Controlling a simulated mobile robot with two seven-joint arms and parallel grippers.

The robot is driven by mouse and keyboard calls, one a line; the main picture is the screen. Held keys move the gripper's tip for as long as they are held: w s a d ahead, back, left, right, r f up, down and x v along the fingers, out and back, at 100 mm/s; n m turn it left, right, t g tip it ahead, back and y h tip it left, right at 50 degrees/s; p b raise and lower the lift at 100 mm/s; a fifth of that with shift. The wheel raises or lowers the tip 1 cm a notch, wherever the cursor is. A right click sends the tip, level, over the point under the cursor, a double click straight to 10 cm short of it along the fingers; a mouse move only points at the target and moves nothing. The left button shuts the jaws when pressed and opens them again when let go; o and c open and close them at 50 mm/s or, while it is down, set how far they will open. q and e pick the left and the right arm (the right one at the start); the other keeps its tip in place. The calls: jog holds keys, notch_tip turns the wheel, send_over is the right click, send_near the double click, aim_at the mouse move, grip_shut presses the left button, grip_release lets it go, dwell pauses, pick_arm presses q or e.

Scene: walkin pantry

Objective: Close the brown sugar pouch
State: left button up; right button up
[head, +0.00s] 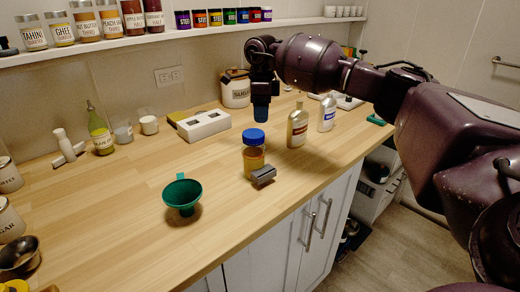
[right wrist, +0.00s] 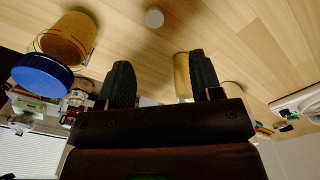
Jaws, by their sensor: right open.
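I cannot make out anything that is clearly a brown sugar pouch in either view. A clear jar of amber-brown contents (head: 253,158) with a blue lid (head: 253,136) stands upright on the counter; it also shows in the right wrist view (right wrist: 68,36). A small grey block, perhaps a clip (head: 263,176), lies against the jar's front. My right gripper (head: 261,118) points down above the counter, behind the jar and apart from it. In the right wrist view its two dark fingers (right wrist: 162,80) are spread with nothing held between them. My left gripper is not in view.
A green funnel (head: 182,194) stands left of the jar. A gold bottle (head: 297,127) and a silver bottle (head: 327,113) stand to the right. A white box (head: 204,125) and a canister (head: 235,90) are behind.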

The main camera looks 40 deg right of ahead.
notch_tip(320, 180, down, 6)
jog(key=shift+a+r+b, duration=0.1)
jog(key=shift+b, duration=0.2)
dwell(0.3)
jog(key=shift+r, duration=0.1)
jog(key=f, duration=0.4)
jog(key=shift+s+a+f, duration=0.2)
jog(key=shift+s, duration=0.1)
jog(key=shift+f+b, duration=0.3)
jog(key=shift+f, duration=0.2)
jog(key=shift+r, duration=0.1)
